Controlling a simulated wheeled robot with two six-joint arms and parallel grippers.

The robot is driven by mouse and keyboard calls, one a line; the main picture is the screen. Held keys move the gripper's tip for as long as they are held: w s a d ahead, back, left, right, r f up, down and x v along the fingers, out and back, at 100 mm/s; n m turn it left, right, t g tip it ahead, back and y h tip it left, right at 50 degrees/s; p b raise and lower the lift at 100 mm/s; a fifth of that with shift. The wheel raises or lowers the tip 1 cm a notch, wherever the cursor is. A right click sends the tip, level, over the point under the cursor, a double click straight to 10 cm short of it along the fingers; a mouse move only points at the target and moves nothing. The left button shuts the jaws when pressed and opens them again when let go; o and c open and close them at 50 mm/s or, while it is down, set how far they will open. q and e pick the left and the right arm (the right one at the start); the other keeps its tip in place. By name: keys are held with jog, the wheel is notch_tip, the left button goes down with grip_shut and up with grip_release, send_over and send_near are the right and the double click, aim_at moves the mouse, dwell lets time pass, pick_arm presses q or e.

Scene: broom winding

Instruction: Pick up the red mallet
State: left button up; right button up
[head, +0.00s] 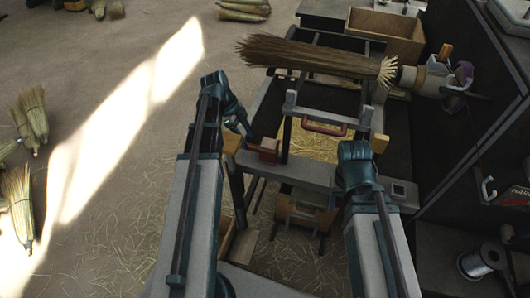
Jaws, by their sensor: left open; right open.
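A small red block, which looks like the head of the red mallet (268,149), rests on the near left part of the grey bench frame. Its handle is hard to make out. My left gripper (247,134) is open just left of the block, with its fingers close to it; I cannot tell if they touch. My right gripper (357,172) is open and empty over the right side of the bench frame, apart from the mallet. Its fingers are mostly hidden behind its own body.
A large broom bundle (310,58) lies across the back of the bench, its end at a clamp (428,78). A red handle (324,128) sits on the metal frame. A wooden box (386,32) stands behind, a wire spool (483,262) front right. Brooms (19,205) lie on the left floor.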

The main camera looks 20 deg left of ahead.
aim_at(253, 145)
pick_arm(q)
jog(key=b+x, duration=0.4)
jog(key=x, duration=0.1)
jog(key=shift+w, duration=0.2)
jog(key=shift+r, duration=0.1)
grip_shut()
